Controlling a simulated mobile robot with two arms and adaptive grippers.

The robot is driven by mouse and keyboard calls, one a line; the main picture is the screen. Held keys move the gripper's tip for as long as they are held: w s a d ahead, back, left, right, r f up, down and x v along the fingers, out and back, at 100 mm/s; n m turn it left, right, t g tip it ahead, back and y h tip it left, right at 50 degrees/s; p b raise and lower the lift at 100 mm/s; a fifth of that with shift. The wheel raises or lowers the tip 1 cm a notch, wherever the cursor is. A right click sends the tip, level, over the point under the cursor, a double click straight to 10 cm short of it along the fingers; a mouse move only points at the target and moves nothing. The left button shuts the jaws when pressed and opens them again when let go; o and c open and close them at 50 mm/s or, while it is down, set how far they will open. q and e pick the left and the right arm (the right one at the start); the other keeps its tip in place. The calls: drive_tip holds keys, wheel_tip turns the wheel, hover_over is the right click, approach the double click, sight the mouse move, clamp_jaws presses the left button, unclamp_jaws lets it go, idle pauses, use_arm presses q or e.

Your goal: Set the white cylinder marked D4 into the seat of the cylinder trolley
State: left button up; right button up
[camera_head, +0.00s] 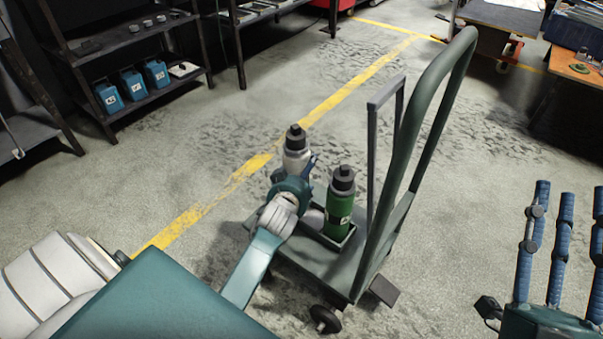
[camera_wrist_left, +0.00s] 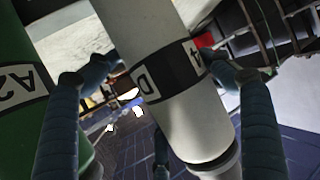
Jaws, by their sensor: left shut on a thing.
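The white cylinder (camera_head: 296,158) with a dark cap stands about upright in my left gripper (camera_head: 299,183), left of the green cylinder. In the left wrist view the white cylinder (camera_wrist_left: 185,115) shows a black band with "D" and part of a "4", between the blue fingers of my left gripper (camera_wrist_left: 160,85). Its lower end is hidden in the head view. The cylinder trolley (camera_head: 312,272) is grey-green, with a low dark-rimmed seat (camera_head: 330,241) around the green cylinder's foot. My right gripper (camera_head: 561,245) is at the lower right, fingers spread and empty.
The green cylinder (camera_head: 340,206) stands upright on the trolley; in the left wrist view the green cylinder (camera_wrist_left: 28,110) reads "A2". The trolley's tall handle (camera_head: 431,120) rises on its right. Shelves with blue boxes (camera_head: 132,84) stand far left. Open floor surrounds the trolley.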

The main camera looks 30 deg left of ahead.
use_arm(q)
drive_tip(key=shift+w+f+b, duration=0.15)
drive_tip(key=shift+f+b, duration=0.05)
drive_tip(key=shift+b, duration=0.15)
use_arm(e)
drive_tip(key=shift+s+d+r+t+y, duration=0.2)
drive_tip(key=shift+s+r+t+y, duration=0.3)
drive_tip(key=shift+s+r+t, duration=0.7)
